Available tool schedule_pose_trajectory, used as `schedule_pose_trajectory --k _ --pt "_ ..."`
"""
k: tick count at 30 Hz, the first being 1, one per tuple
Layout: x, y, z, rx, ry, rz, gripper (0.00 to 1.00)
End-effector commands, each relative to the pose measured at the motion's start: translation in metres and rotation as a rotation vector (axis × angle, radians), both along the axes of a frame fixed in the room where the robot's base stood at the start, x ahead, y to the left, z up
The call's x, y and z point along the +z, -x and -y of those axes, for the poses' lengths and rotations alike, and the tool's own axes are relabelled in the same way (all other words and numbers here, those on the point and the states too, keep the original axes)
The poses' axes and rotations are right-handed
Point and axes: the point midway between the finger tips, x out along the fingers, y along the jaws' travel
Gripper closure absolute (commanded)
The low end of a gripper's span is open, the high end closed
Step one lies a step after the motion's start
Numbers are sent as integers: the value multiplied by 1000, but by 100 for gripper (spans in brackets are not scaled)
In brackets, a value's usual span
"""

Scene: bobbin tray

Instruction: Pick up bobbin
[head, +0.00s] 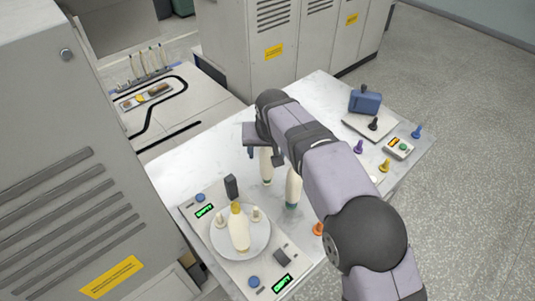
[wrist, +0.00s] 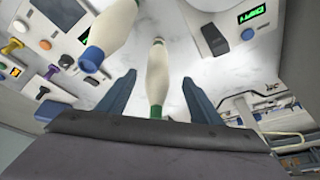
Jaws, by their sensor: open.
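My gripper (wrist: 158,77) is open, with its two blue fingers on either side of a cream bobbin (wrist: 156,72) with a green end. Gaps show between the bobbin and both fingers. In the head view, my gripper (head: 262,148) is over the white table, and a bobbin (head: 266,166) stands upright there, its top partly hidden by my gripper. A second bobbin (head: 292,187) with a blue-green base stands closer to the camera; one with a blue end also shows in the wrist view (wrist: 102,35). A yellow-topped bobbin (head: 239,230) is on a round plate (head: 228,256).
The panel with the plate has a dark upright block (head: 231,187), blue buttons and green displays. Coloured pegs, such as a purple one (head: 358,147), and a blue box (head: 365,101) are at the right. A grey cabinet (head: 60,180) stands at the left. The table's back left is clear.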

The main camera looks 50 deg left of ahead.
Motion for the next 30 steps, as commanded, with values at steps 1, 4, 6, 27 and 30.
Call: schedule_pose_trajectory --k 1,4,6,27,30 --pt "-3 -2 -3 25 4 23 41" --pt "-5 -5 -6 48 5 48 41" --pt "-5 -6 -6 52 7 51 41" --pt "-36 -15 -16 48 8 46 41" --pt "-45 -18 -19 48 8 46 41"
